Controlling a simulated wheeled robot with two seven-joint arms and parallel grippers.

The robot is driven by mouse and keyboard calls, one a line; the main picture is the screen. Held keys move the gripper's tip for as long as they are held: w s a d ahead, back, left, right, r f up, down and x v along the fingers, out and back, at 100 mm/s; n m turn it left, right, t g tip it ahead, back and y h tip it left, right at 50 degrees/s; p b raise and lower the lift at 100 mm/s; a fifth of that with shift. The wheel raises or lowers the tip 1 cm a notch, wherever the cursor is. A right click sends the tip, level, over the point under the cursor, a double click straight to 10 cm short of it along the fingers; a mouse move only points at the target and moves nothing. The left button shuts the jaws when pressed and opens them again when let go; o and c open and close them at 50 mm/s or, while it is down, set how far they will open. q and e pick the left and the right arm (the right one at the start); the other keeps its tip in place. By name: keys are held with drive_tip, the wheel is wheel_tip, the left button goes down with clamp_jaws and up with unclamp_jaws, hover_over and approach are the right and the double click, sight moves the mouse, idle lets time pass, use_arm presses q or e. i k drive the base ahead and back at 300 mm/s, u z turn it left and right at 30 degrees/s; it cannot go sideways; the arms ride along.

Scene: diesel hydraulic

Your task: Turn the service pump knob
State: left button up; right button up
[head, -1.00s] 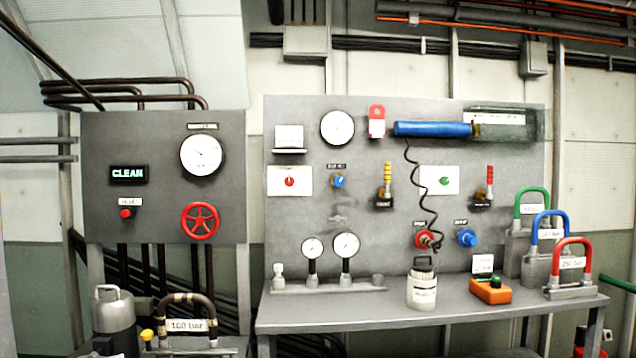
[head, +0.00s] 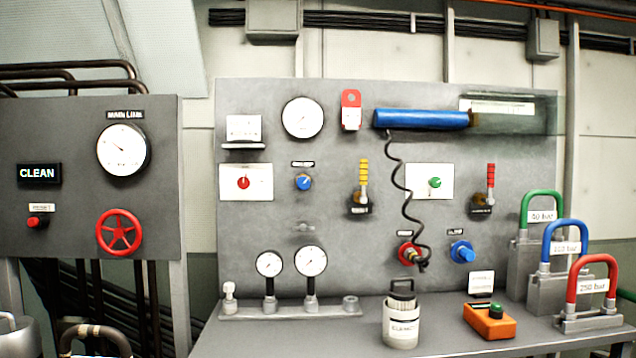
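A small round blue knob (head: 303,182) sits on the grey panel (head: 330,235), under a small black label that is too blurred to read. Two other knobs sit on white plates: a red one (head: 243,183) to its left and a green one (head: 435,183) to its right. I cannot read which of them is marked as the service pump. Neither of my grippers is in view, and nothing touches the knobs.
A grey bench (head: 440,345) stands before the panel with a labelled canister (head: 401,325), an orange box (head: 489,322) and coloured-handled blocks. A coiled black cord (head: 405,185) hangs from the blue cylinder (head: 420,119). A second panel (head: 60,130) with a red handwheel (head: 119,232) is at left.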

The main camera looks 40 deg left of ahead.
sight(244, 182)
drive_tip(key=u, duration=0.1)
drive_tip(key=i, duration=1.05)
drive_tip(key=u, duration=0.55)
